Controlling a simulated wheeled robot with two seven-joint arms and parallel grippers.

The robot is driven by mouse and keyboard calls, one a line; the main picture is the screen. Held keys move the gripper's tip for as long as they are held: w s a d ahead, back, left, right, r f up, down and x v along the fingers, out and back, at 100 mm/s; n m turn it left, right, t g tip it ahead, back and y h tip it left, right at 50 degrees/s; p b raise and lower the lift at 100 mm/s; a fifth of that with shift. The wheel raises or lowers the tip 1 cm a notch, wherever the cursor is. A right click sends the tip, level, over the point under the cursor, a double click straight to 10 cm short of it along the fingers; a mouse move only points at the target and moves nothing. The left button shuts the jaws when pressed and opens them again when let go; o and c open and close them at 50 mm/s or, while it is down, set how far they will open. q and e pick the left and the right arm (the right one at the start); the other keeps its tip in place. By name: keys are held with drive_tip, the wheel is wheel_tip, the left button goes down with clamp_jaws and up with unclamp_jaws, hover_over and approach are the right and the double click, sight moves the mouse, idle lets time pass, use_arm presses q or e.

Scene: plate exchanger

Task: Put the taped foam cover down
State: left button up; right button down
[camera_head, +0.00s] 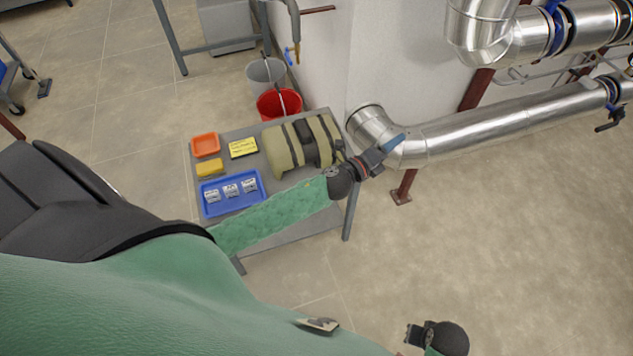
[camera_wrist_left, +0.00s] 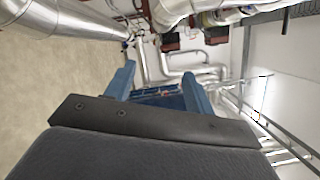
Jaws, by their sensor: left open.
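The taped foam cover (camera_head: 284,153), khaki with black tape bands, lies on the grey table (camera_head: 283,229) at its back right. My left gripper (camera_head: 393,143) is to the right of the cover, past the table's right edge and in front of the silver pipe in the picture. My left forearm and wrist pass in front of the cover's lower right end. In the left wrist view the blue fingers (camera_wrist_left: 158,90) stand apart with nothing between them. My right gripper (camera_head: 413,334) shows small at the bottom edge, away from the table; its fingers are unclear.
On the table are a blue tray (camera_head: 216,211) with small labelled packets, an orange tray (camera_head: 206,144), a yellow sponge (camera_head: 209,168) and a yellow label card (camera_head: 243,147). A red bucket (camera_head: 279,104) stands behind. A large silver pipe (camera_head: 480,128) runs right. Floor at lower right is clear.

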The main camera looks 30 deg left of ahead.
use_arm(q)
drive_tip(key=s+a+f+n+g+y, duration=0.35)
drive_tip(key=s+f+n, duration=0.25)
drive_tip(key=f+n, duration=0.2)
drive_tip(key=s+a+f+n+g+y, duration=0.2)
drive_tip(key=s+f+n+y, duration=0.35)
drive_tip(key=f+n, duration=0.2)
drive_tip(key=s+d+f+n+g+h, duration=0.1)
drive_tip(key=s+f+n+g, duration=0.2)
drive_tip(key=s, duration=0.5)
drive_tip(key=s+d+f+n+g, duration=0.1)
drive_tip(key=s+f+n+g, duration=0.2)
drive_tip(key=s, duration=0.5)
drive_tip(key=s+d+f+n+g+h, duration=0.1)
drive_tip(key=s+f+n+g, duration=0.2)
drive_tip(key=s, duration=0.5)
drive_tip(key=shift+f+g+h, duration=0.3)
drive_tip(key=shift+g, duration=0.35)
drive_tip(key=shift+a+n, duration=0.1)
drive_tip(key=shift+n, duration=0.15)
